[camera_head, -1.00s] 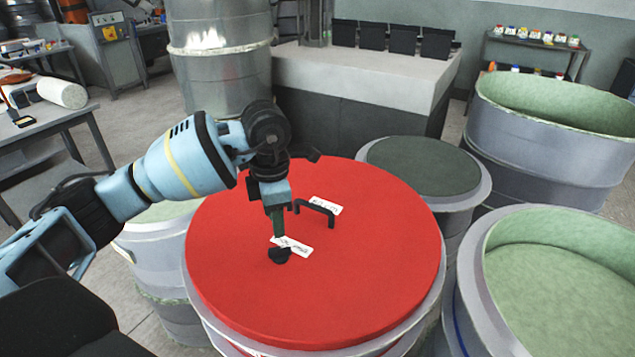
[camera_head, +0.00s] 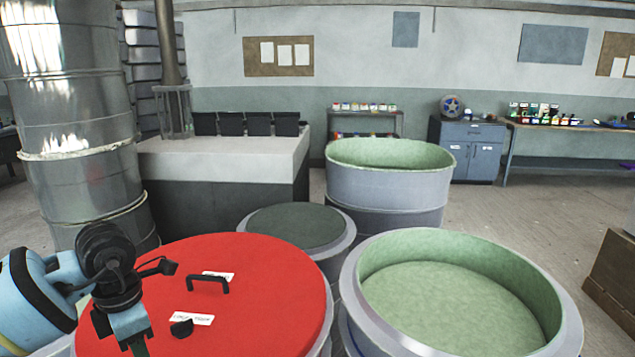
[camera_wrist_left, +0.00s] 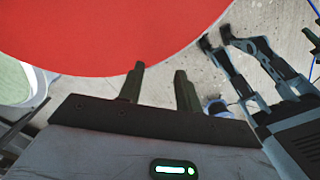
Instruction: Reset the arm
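My left arm enters the head view at the lower left, beside and over the left part of a round red lid (camera_head: 262,265). My left gripper (camera_head: 138,345) is partly cut off by the bottom edge of that view. In the left wrist view, the two dark fingers of the left gripper (camera_wrist_left: 158,85) stand apart with nothing between them. The red lid (camera_wrist_left: 110,30) lies beyond the fingertips there. A black handle (camera_head: 208,280) and a small black knob (camera_head: 182,328) are on the lid, beside white labels. I do not see my right gripper.
A dark-topped drum (camera_head: 295,225), an open green-lined mould (camera_head: 390,185) and another (camera_head: 460,290) stand close around the lid. A tall metal cylinder (camera_head: 75,120) and a white-topped block (camera_head: 225,155) are behind. Open floor (camera_head: 530,205) lies at the right.

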